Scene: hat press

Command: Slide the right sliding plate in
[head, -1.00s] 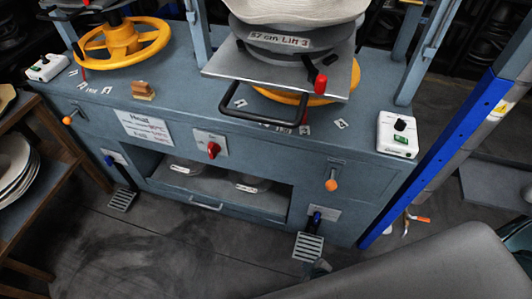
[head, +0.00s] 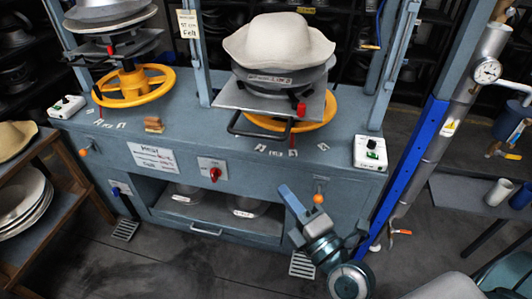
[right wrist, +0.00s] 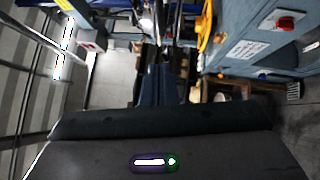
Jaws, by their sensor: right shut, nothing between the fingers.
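The right sliding plate (head: 229,95) is a grey metal sheet on the right press in the head view. It juts forward over the bench and has a black bar handle (head: 240,131) at its front. A dark round block (head: 262,90) and a pale felt hat (head: 278,42) sit on it. My right gripper (head: 284,191) is below and in front of the plate, before the bench's front face, apart from the handle. It is shut and empty; its bluish fingers (right wrist: 157,75) also show in the right wrist view. My left gripper is not in view.
A yellow handwheel (head: 290,120) is under the plate. An orange-knobbed lever (head: 318,198) is close beside my right gripper. A white control box (head: 370,153) stands at the bench's right end, near a blue post (head: 418,150). A wooden rack (head: 50,200) is at left.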

